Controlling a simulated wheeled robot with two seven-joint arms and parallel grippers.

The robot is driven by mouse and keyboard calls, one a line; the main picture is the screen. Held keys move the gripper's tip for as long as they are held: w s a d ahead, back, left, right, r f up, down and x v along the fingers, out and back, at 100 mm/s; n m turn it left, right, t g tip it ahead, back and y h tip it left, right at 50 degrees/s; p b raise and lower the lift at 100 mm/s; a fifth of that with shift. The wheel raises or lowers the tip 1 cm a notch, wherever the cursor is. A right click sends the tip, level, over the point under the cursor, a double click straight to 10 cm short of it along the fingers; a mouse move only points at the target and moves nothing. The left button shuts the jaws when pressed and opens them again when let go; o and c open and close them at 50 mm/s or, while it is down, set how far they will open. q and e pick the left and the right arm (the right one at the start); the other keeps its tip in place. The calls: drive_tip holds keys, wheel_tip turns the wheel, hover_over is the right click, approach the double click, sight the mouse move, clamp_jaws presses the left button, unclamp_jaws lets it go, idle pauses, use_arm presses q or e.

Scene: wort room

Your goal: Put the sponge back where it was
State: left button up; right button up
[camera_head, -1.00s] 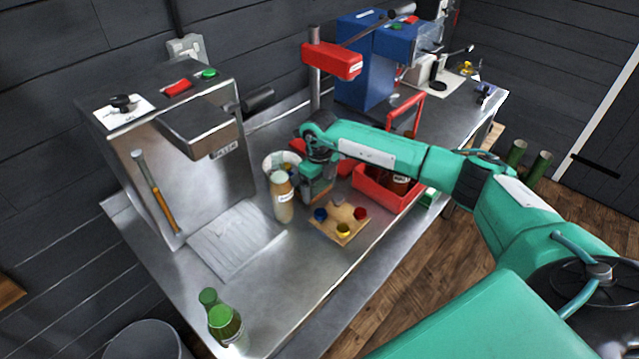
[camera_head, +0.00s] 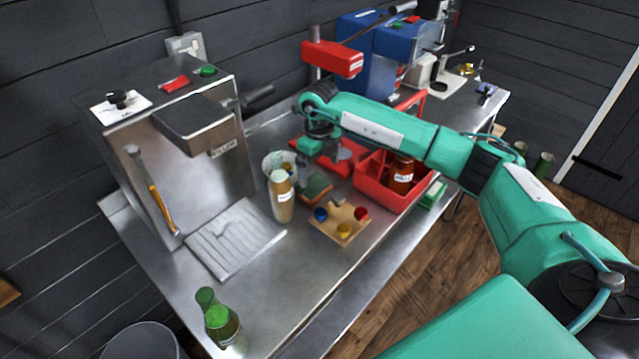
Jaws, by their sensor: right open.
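A small sponge (camera_head: 316,187), green and orange-brown, lies on the steel bench between the cream-coloured bottle (camera_head: 281,198) and the red crate. My right gripper (camera_head: 307,165) hangs above and slightly behind the sponge in the picture, pointing down. It is open and looks clear of the sponge, with nothing seen between its fingers. The fingertips are small and partly blurred against the white tub (camera_head: 274,163) and the red press base behind. My left gripper is not in view.
A wooden board with coloured caps (camera_head: 342,231) lies in front of the sponge. A red crate (camera_head: 390,201) with a brown bottle (camera_head: 402,172) stands to its right. A green bottle (camera_head: 219,322) stands at the front left. The bench front is otherwise clear.

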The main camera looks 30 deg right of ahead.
wheel_tip(320, 180, up, 5)
drive_tip(key=shift+r+b, duration=0.1)
drive_tip(key=shift+b, duration=0.35)
idle(0.3)
